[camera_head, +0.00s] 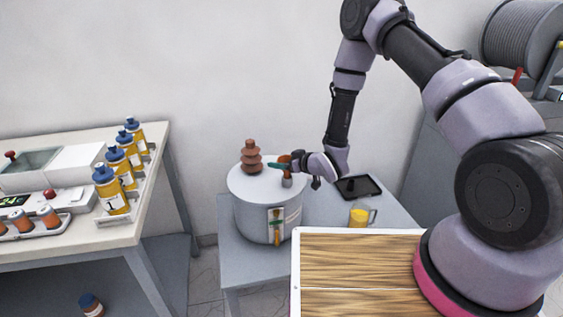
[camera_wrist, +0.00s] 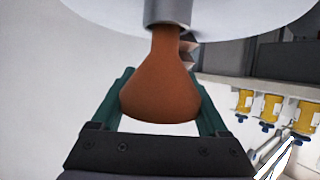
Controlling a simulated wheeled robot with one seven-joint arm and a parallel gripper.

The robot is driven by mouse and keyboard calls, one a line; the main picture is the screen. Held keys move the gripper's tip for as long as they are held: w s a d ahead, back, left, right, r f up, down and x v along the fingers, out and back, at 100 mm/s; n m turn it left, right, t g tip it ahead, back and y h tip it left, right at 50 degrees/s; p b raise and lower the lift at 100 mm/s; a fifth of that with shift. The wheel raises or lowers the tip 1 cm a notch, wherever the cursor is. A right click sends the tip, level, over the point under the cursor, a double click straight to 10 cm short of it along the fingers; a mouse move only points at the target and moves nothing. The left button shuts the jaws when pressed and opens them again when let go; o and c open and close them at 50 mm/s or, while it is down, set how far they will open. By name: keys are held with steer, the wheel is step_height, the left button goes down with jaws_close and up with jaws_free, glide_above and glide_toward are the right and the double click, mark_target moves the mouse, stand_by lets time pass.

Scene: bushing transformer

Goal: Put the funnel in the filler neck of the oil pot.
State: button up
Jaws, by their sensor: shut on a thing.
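The oil pot (camera_head: 262,217) is a large grey drum with a white lid, standing on a low table. Its short grey filler neck (camera_head: 287,182) rises from the lid's right front and shows in the wrist view (camera_wrist: 168,12). The orange-brown funnel (camera_wrist: 160,85) is between the green fingers of my gripper (camera_wrist: 160,100), which are shut on its wide part. In the head view the funnel (camera_head: 285,159) is small, just above the neck. In the wrist view its narrow spout meets the neck's mouth and its tip is hidden there; how deep it sits I cannot tell.
A brown ribbed bushing (camera_head: 251,158) stands on the lid, left of the neck. A black tray (camera_head: 358,187) and a yellow mug (camera_head: 361,215) are right of the pot. Yellow bottles (camera_head: 111,191) line the left bench. A wooden-topped surface (camera_head: 350,260) lies in front.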

steer(key=o, duration=1.2)
steer(key=shift+f, duration=0.1)
steer(key=shift+s+d+r, duration=0.2)
steer(key=shift+d+r, duration=0.05)
steer(key=shift+r, duration=0.05)
steer(key=v, duration=1.1)
steer(key=w+d+r+m+h, duration=0.1)
steer(key=w+d+r+h, duration=0.1)
steer(key=w+d+r, duration=0.3)
steer(key=w+d+r+m+h, duration=0.1)
steer(key=w+d+r+h, duration=0.15)
steer(key=r, duration=0.35)
steer(key=s+d+r+m+h, duration=0.35)
steer(key=d+r, duration=0.55)
steer(key=r, duration=0.5)
steer(key=s+d+r+m+g+h, duration=0.1)
steer(key=s+d+r+m, duration=0.4)
steer(key=s+r, duration=0.6)
steer(key=s+r+m, duration=0.1)
steer(key=s, duration=0.3)
steer(key=s+r+m+g+y, duration=0.1)
steer(key=s+r, duration=0.1)
steer(key=s, duration=0.2)
steer(key=s+r+m, duration=0.1)
steer(key=s+r, duration=0.1)
steer(key=s, duration=0.3)
steer(key=shift+s+a, duration=0.1)
steer(key=shift+a, duration=0.2)
